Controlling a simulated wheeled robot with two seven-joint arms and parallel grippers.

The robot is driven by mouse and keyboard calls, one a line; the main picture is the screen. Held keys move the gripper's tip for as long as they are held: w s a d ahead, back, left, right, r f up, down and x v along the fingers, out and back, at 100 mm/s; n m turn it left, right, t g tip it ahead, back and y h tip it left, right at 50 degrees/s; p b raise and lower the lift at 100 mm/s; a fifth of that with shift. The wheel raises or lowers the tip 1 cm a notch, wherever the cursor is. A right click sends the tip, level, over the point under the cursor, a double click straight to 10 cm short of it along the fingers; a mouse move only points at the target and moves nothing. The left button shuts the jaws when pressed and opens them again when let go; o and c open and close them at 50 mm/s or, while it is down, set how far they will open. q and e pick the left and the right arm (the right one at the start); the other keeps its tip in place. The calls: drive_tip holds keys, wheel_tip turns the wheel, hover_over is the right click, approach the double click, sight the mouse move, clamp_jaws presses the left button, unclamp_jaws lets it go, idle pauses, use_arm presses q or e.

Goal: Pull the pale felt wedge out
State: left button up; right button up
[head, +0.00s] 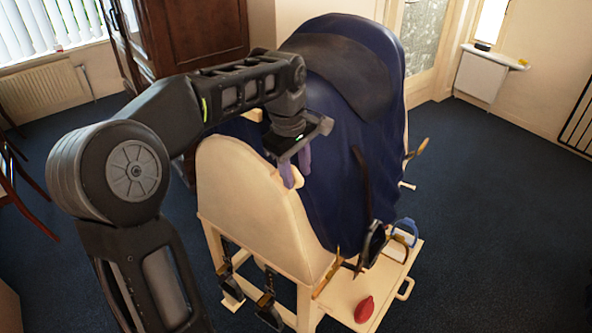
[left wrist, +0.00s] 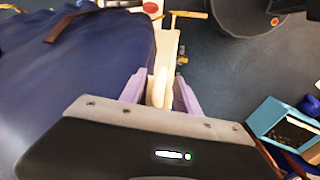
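A dark blue saddle cover (head: 335,150) drapes over a cream wooden saddle stand (head: 245,195). A small pale piece, seemingly the felt wedge (head: 298,179), shows at the cover's edge near the top of the stand's end. My left gripper (head: 294,172) points down over it with its purple fingers apart. In the left wrist view the pale wedge (left wrist: 159,88) stands between the two fingers, with a narrow gap visible on the right; contact on the left is unclear. Its lower part is hidden. My right gripper is not in view.
A cream shelf (head: 345,291) at the stand's foot holds a red item (head: 364,309) and several tools. Stirrups (head: 371,243) hang beside the stand. A teal box (left wrist: 283,124) shows at right in the wrist view. The carpet at right is clear.

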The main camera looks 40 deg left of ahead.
use_arm(q)
drive_tip(key=shift+c, duration=0.2)
clamp_jaws()
idle(1.1)
